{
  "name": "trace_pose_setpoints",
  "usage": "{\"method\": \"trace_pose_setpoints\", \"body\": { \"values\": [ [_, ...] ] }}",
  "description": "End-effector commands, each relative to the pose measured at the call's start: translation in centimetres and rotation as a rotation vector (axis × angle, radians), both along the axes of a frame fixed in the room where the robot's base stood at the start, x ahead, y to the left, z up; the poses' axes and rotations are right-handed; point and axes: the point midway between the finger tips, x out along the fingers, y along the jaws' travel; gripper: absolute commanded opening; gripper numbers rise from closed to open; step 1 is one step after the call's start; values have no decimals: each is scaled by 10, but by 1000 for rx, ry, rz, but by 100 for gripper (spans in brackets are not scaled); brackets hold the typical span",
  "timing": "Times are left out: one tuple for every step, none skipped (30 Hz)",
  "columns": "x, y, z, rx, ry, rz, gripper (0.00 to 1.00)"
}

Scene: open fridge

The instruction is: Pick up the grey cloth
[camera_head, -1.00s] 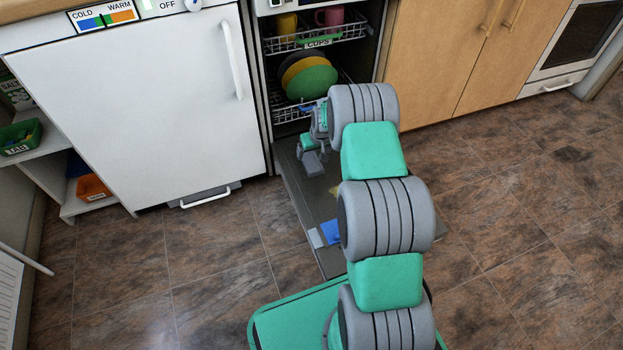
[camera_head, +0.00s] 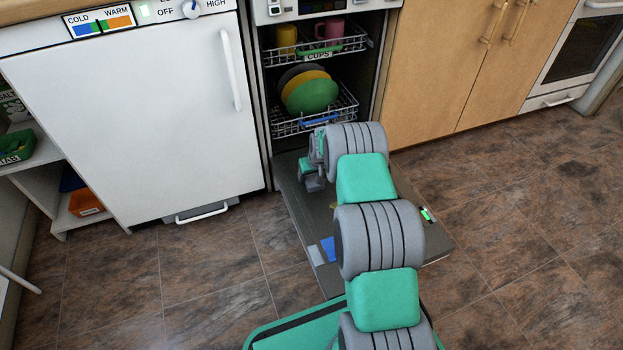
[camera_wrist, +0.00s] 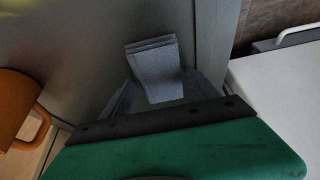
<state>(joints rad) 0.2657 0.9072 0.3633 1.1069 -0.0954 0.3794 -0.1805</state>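My gripper (camera_head: 311,184) is above the door, farther back toward the racks and apart from the grey piece. My arm hides much of the door.
Plates (camera_head: 310,95) stand in the lower rack, with a yellow mug (camera_head: 286,38) and a pink mug (camera_head: 330,32) above. A white door (camera_head: 130,110) is shut at the left. Wooden cupboards (camera_head: 440,60) stand at the right. An orange handled thing (camera_wrist: 14,100) is at the wrist view's left.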

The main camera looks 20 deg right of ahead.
Motion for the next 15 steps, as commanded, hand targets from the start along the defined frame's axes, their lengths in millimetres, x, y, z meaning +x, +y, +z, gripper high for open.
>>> {"method": "trace_pose_setpoints", "body": {
  "values": [
    [0,0,0,0,0,0,64],
    [0,0,0,0,0,0,62],
    [0,0,0,0,0,0,58],
    [0,0,0,0,0,0,56],
    [0,0,0,0,0,0,53],
    [0,0,0,0,0,0,50],
    [0,0,0,0,0,0,48],
    [0,0,0,0,0,0,45],
    [0,0,0,0,0,0,42],
    [0,0,0,0,0,0,40],
    [0,0,0,0,0,0,37],
    [0,0,0,0,0,0,34],
    [0,0,0,0,0,0,31],
    [0,0,0,0,0,0,29],
    [0,0,0,0,0,0,26]
  ]
}}
